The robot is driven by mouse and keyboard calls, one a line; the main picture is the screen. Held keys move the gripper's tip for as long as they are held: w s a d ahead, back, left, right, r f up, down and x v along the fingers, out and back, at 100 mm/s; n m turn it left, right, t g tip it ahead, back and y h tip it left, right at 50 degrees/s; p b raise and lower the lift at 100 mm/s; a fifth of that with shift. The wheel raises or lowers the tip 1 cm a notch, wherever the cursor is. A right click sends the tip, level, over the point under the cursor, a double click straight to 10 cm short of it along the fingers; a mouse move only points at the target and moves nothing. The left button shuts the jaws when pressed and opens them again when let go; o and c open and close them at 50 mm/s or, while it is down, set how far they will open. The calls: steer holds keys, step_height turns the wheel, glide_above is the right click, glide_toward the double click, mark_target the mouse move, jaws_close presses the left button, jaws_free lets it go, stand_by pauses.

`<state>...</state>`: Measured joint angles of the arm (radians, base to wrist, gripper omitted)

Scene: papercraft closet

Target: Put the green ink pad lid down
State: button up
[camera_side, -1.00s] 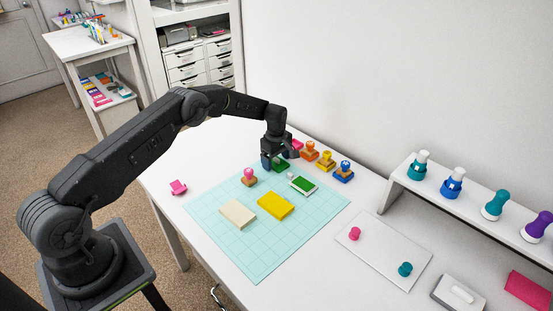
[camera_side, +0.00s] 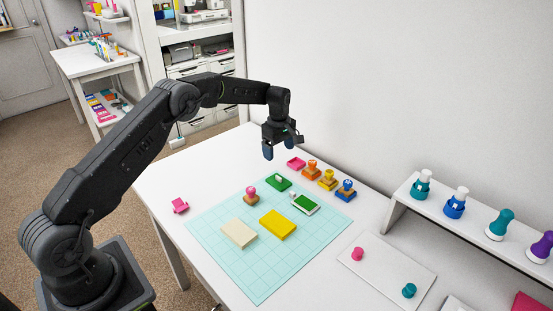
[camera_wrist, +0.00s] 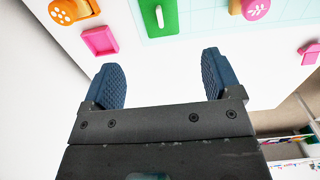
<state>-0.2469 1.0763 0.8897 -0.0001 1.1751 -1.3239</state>
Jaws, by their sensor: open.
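The green ink pad lid (camera_side: 279,183), a flat green block with a small white handle, lies at the far corner of the mint cutting mat (camera_side: 240,270). It also shows at the top of the wrist view (camera_wrist: 169,22). The open green ink pad (camera_side: 306,204), green in a white case, sits on the mat just right of the lid. My gripper (camera_side: 282,148) is above and behind the lid, clear of it. In the wrist view my gripper (camera_wrist: 162,68) has its blue fingers spread with nothing between them.
A pink pad (camera_side: 296,163) and orange, yellow and blue stamps (camera_side: 328,179) line the back. A pink-topped stamp (camera_side: 251,195), a cream block (camera_side: 239,233) and a yellow block (camera_side: 278,225) are on the mat. A shelf of stamps (camera_side: 458,203) stands right. The table's left end is mostly clear.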

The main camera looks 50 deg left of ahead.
steer(key=s+d+r+m+t, duration=0.1)
steer(key=s+d+r+m, duration=0.5)
steer(key=r, duration=0.5)
steer(key=s+d+r+m+t, duration=0.2)
steer(key=s+d+r+m, duration=0.1)
steer(key=s+r, duration=0.7)
steer(key=s+d+m+t, duration=0.1)
steer(key=s+d+m, duration=0.2)
steer(key=s, duration=0.8)
steer(key=s+d+m+t, duration=0.1)
steer(key=s+d+m, duration=0.2)
steer(key=s, duration=0.9)
steer(key=m, duration=0.3)
steer(key=shift+r+t, duration=0.2)
steer(key=shift+t, duration=0.1)
